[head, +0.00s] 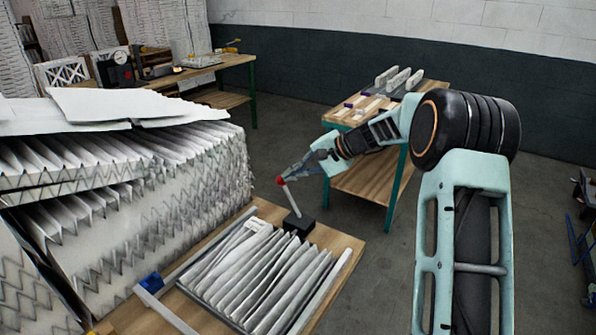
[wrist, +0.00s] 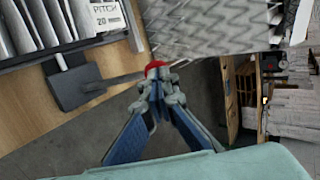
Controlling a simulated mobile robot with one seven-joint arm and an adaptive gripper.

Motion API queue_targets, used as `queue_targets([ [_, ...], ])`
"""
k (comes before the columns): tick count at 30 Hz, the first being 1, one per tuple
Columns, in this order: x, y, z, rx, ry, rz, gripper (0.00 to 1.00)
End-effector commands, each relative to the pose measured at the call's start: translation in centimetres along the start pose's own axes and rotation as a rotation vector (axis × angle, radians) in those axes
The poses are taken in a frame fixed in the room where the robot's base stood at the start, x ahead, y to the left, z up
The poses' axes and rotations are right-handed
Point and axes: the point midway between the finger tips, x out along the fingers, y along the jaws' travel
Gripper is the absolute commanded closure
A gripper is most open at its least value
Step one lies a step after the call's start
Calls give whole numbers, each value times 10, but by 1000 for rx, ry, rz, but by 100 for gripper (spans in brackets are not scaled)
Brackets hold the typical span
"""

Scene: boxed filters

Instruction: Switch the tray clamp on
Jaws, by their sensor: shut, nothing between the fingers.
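The clamp is a lever with a black base (head: 298,223), a pale rod (head: 291,201) and a red knob (head: 280,180). It stands at the far edge of the wooden table, by the tray with white pleated filter (head: 262,275). The rod leans up and left in the head view. In the wrist view the black base (wrist: 72,88) is at left and the red knob (wrist: 155,65) is at the fingertips. My gripper (head: 288,177) is shut and empty, its tips at the knob, apparently touching it; exact contact is hard to tell. My gripper also shows in the wrist view (wrist: 157,80).
A large stack of pleated filters (head: 190,165) rises left of the lever. A blue part (head: 151,281) sits at the tray's left. A wooden bench (head: 365,180) stands behind my arm, another (head: 232,62) at the back left. Grey floor is open between them.

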Motion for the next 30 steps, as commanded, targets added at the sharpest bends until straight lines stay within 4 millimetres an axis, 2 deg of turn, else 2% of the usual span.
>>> queue_targets([
  [7,7,-3,0,0,-2,-2,100],
  [21,8,-4,0,-1,-3,-4,100],
  [30,-4,-12,2,-2,-1,-4,100],
])
